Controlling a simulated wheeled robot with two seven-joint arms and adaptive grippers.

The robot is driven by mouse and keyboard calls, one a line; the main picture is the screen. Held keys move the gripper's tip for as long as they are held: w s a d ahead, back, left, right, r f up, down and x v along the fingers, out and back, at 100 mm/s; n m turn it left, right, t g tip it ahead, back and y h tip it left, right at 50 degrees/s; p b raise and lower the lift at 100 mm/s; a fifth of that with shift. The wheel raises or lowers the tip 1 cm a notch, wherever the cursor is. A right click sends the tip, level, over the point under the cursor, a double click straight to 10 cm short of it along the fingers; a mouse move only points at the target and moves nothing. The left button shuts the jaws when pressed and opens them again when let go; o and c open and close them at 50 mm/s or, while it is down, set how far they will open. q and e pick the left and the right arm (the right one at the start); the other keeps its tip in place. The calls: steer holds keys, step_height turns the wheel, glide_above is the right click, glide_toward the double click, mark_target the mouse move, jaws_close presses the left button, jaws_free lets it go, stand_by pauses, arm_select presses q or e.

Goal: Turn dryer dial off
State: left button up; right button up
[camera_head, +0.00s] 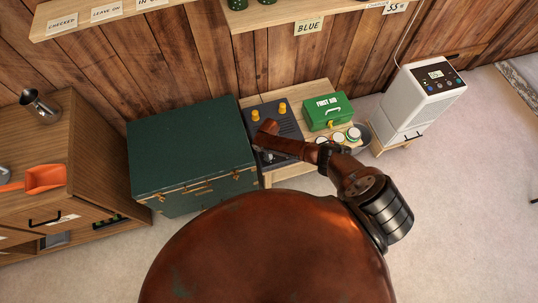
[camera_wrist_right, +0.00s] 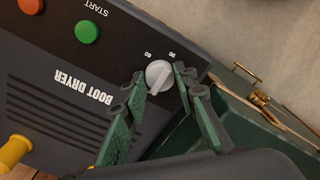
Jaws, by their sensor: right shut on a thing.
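The dark boot dryer (camera_head: 289,121) with yellow posts sits on a low wooden bench beside the green trunk. In the right wrist view the boot dryer (camera_wrist_right: 55,88) shows upside-down lettering, a green START button (camera_wrist_right: 87,32) and a red button (camera_wrist_right: 31,5). Its light grey dial (camera_wrist_right: 158,74) lies between the marks 60 and 90; its exact setting is hard to read. My right gripper (camera_wrist_right: 160,76) is shut on the dial, one finger on each side. In the head view my right gripper (camera_head: 268,156) is over the dryer's front edge, its fingertips hard to make out. My left gripper is out of view.
The green trunk (camera_head: 188,145) stands directly left of the dryer. A green first aid box (camera_head: 327,111) and several jars (camera_head: 338,137) are right of it. A white appliance (camera_head: 417,97) stands further right. A shelf (camera_head: 280,15) overhangs the wall behind.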

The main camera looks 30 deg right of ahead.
stand_by(0.4)
steer(key=o, duration=1.2)
steer(key=shift+c, duration=0.2)
steer(key=shift+r, duration=0.1)
step_height(320, 180, up, 12)
